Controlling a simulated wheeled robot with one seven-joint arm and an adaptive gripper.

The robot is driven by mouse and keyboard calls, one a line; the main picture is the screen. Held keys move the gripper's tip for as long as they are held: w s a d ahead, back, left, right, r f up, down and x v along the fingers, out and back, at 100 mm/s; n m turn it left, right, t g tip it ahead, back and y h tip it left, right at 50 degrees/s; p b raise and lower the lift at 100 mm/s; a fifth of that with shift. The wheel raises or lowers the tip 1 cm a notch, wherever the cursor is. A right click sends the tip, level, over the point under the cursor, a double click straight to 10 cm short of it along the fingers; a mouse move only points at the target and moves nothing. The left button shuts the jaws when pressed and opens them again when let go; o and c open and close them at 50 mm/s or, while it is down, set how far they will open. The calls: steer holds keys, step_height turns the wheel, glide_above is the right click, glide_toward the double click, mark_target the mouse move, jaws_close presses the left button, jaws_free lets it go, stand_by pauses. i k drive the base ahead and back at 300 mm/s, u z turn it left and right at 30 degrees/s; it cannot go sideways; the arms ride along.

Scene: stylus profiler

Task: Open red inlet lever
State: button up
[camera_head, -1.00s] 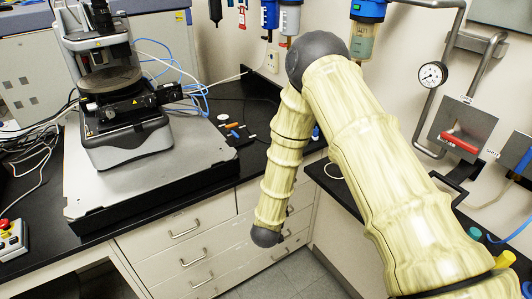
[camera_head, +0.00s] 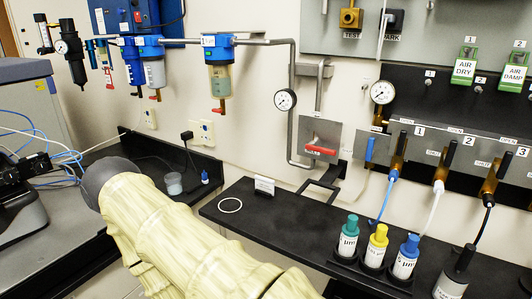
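A red lever (camera_head: 320,150) lies roughly level across a grey wall plate (camera_head: 323,132), below the pipes right of centre. I cannot tell from this view whether its valve is open or shut. Small red knobs also hang under the blue-topped filter units (camera_head: 219,72), but these look like drain taps. My gripper is out of view. My arm crosses the lower left, well to the left of and below the red lever, apart from it.
A pressure gauge (camera_head: 285,99) and grey pipe are left of the lever. A black shelf (camera_head: 285,225) below carries a small white sign (camera_head: 264,186), a white ring (camera_head: 230,205) and colour-capped bottles (camera_head: 378,246). Right of it is a numbered valve panel (camera_head: 460,145) with hoses.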

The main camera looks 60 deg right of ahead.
mark_target(311, 145)
steer(key=u, duration=0.45)
steer(key=i, duration=0.45)
steer(key=z, duration=2.85)
